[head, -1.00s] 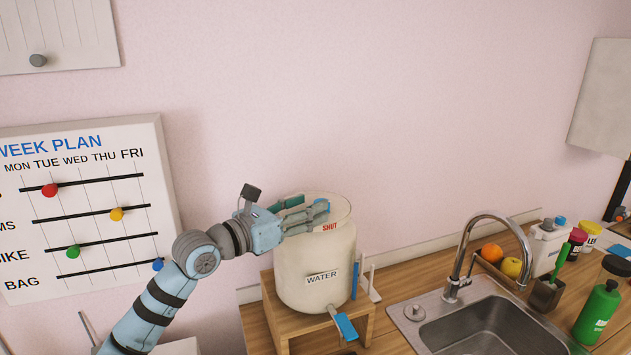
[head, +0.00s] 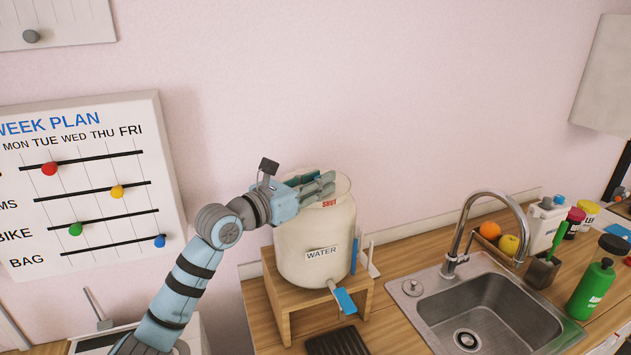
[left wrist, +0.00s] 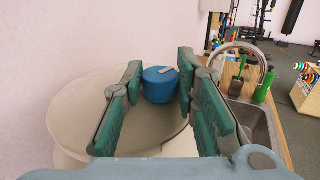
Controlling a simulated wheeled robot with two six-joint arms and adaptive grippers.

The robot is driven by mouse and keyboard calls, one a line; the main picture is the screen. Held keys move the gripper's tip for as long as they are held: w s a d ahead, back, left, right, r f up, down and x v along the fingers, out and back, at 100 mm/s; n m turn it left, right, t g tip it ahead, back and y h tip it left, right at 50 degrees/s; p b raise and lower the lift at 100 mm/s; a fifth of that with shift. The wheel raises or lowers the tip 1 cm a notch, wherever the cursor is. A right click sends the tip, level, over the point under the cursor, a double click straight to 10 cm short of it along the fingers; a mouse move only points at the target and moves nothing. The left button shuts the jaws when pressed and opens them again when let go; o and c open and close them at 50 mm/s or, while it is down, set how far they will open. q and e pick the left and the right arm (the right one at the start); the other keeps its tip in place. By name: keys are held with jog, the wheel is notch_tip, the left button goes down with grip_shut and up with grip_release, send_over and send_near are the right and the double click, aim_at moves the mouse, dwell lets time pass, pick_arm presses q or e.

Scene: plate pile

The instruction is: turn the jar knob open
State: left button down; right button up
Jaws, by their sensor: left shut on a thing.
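The large cream water jar (head: 310,230) stands upright on a small wooden stand (head: 283,300). It carries a WATER label (head: 321,253) and a red SHUT mark (head: 329,203) near its top rim. The round blue knob (left wrist: 158,86), with a small grey mark on its top, sits on the jar's lid (left wrist: 75,105) in the left wrist view. My left gripper (head: 322,184) reaches over the jar from the left. Its green-padded fingers (left wrist: 160,82) are shut on the knob's two sides. In the head view the fingers largely hide the knob. My right gripper is not in view.
A tap with a blue lever (head: 344,299) sticks out low on the jar's front. The sink (head: 420,300) and its curved faucet (head: 463,225) lie to the right, with bottles and fruit beyond. A week-plan board (head: 100,225) hangs on the wall at left.

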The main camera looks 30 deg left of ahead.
pick_arm(q)
jog(key=shift+d+n+y, duration=0.1)
jog(key=shift+n+y, duration=0.5)
jog(key=shift+y, duration=0.3)
jog(key=c, duration=1.2)
grip_release()
jog(key=shift+c, duration=0.2)
jog(key=v, duration=0.7)
jog(key=shift+s+f, duration=0.15)
jog(key=shift+s, duration=0.15)
